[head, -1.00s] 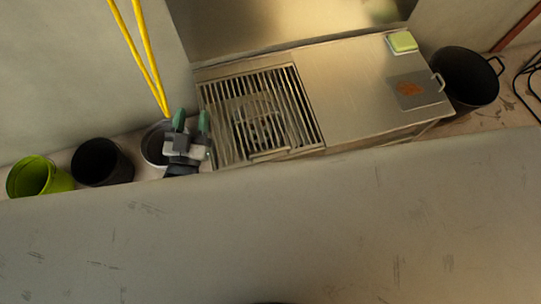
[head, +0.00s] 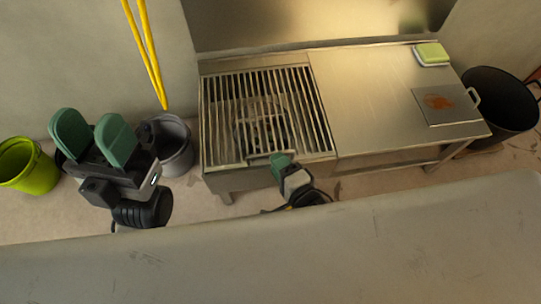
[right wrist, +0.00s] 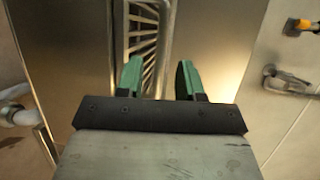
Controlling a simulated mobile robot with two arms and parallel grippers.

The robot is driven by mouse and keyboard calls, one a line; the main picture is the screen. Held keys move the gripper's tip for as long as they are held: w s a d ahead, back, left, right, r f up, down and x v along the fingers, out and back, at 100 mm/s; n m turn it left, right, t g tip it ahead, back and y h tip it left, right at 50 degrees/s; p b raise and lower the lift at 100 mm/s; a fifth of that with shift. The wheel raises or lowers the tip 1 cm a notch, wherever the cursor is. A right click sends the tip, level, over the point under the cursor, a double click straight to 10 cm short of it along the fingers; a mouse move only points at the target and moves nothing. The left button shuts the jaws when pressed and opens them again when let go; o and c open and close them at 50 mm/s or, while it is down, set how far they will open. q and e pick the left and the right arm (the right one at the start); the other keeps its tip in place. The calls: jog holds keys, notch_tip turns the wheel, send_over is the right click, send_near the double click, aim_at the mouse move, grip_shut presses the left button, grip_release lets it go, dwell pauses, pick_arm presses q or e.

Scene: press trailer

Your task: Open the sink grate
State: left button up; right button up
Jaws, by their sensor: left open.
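The sink grate (head: 225,110), a metal frame of parallel bars, lies flat over the sink at the left of the steel counter (head: 375,95). A drain shows dimly beneath the bars. A small handle (head: 258,160) is at its front edge. My right gripper (head: 281,162) is at this front edge, close to the handle; whether it touches cannot be told. In the right wrist view its fingers (right wrist: 158,72) are apart, with a metal bar and grate slats (right wrist: 143,45) beyond the gap. My left gripper (head: 95,132) is open and empty, left of the sink.
A grey bucket (head: 175,150) and a green bucket (head: 28,168) stand on the left. A black pot (head: 500,100) is at right. A sponge (head: 432,53) and a stained plate (head: 445,103) lie on the counter. A pale surface (head: 400,240) fills the foreground.

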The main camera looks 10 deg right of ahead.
aim_at(270, 154)
jog(key=shift+b+x, duration=0.6)
jog(key=shift+x, duration=1.6)
jog(key=shift+c, duration=0.3)
grip_shut()
